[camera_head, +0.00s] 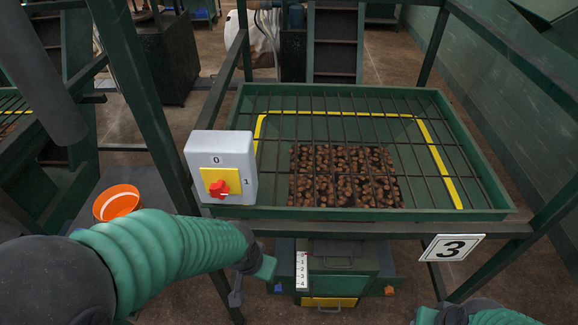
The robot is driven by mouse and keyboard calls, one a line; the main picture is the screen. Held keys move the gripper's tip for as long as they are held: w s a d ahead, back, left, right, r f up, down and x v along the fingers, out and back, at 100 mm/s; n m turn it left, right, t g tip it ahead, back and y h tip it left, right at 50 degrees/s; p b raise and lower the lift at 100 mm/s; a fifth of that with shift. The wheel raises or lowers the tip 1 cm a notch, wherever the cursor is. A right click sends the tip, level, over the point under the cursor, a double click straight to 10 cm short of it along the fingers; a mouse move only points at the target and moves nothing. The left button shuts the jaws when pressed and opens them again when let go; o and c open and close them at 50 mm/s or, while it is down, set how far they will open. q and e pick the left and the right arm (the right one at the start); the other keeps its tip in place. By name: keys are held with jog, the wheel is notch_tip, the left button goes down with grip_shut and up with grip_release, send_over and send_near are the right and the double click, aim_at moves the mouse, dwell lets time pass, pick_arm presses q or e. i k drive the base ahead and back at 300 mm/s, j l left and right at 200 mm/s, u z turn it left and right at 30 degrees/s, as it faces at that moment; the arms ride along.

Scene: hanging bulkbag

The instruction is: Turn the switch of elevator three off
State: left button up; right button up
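The switch is a grey box (220,150) with a yellow plate and a red knob (219,188). It is mounted at the left front corner of the green hopper tray. A 0 is marked above the plate and a 1 at its right; a white mark shows on the knob's right side, but its exact setting is hard to tell. My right gripper (436,316) shows only partly at the bottom edge.
The green hopper tray (490,214) has a bar grid over a heap of brown nuts or similar pieces. Green frame posts stand at both sides. An orange bucket (117,202) is at the left behind my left arm. A green machine (345,262) stands below the tray.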

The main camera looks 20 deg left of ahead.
aim_at(219, 190)
jog(key=j+u, duration=0.1)
jog(key=u, duration=1)
jog(key=k+j, duration=0.05)
